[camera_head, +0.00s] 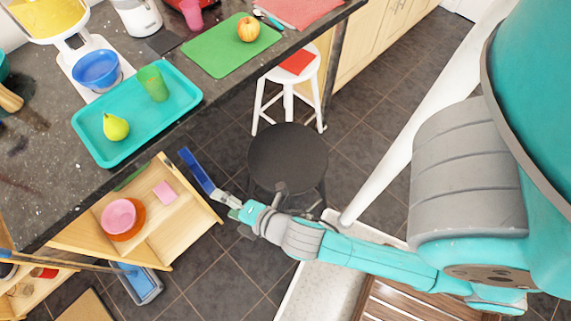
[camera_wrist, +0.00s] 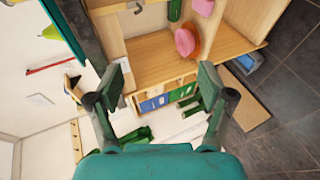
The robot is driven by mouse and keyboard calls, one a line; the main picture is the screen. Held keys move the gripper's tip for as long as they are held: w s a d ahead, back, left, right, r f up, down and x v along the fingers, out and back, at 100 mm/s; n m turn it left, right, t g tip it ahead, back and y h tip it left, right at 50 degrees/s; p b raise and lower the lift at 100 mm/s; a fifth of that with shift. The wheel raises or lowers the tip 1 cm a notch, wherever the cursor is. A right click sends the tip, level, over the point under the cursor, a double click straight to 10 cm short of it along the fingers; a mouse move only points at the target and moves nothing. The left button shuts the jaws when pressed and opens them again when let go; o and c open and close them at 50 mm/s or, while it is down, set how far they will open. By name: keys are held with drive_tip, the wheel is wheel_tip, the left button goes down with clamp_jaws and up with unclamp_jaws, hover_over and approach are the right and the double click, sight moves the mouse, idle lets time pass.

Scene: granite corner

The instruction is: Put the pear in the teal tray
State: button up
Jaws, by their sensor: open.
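The yellow-green pear (camera_head: 116,127) sits in the left part of the teal tray (camera_head: 98,155), on the dark granite counter. A yellow-green shape that looks like the pear (camera_wrist: 50,32) shows at the upper left of the wrist view. My gripper (camera_head: 228,203) is out over the floor, right of the open drawer and well apart from the pear and tray. In the wrist view my gripper (camera_wrist: 165,85) has its two fingers spread wide, with nothing between them.
A green cup (camera_head: 153,83) also stands in the tray, with a blue bowl (camera_head: 96,69) behind. An open wooden drawer (camera_head: 185,215) holds a pink bowl (camera_head: 118,216) and a pink block. A dark round stool (camera_head: 287,155) is near my arm. An orange fruit (camera_head: 248,29) lies on a green mat.

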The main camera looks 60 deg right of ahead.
drive_tip(key=s+d+r+m, duration=0.1)
drive_tip(key=s+r+m, duration=0.2)
drive_tip(key=s+m, duration=0.5)
drive_tip(key=s+d+r+m+t, duration=0.1)
drive_tip(key=s+r+m, duration=0.2)
drive_tip(key=s+m, duration=0.5)
drive_tip(key=s, duration=0.4)
drive_tip(key=shift+s+r+m+t, duration=0.3)
drive_tip(key=shift+s+r+m, duration=0.05)
drive_tip(key=shift+r+m, duration=0.05)
